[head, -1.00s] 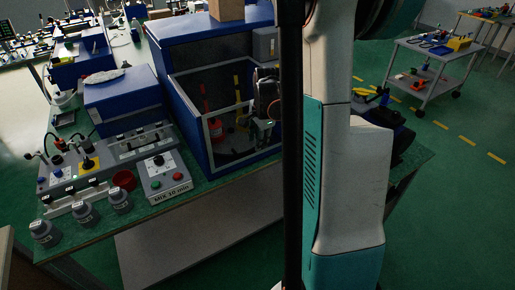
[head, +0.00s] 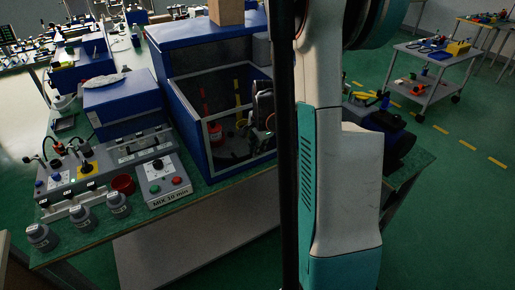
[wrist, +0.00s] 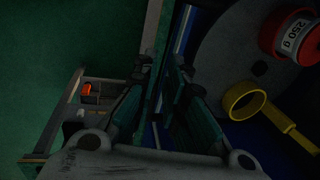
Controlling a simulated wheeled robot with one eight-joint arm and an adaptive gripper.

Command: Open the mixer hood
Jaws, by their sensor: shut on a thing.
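The mixer (head: 200,32) is a blue box in the head view. Its hood (head: 204,146) is a grey-framed clear front, with the inside visible through it. My gripper (head: 266,132) is at the right part of this frame, partly hidden by my own arm and column. The exact contact is dark and hard to see. How far the hood stands open cannot be told.
A control box (head: 163,182) stands left of the mixer. A cart (head: 428,75) stands at the back right.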

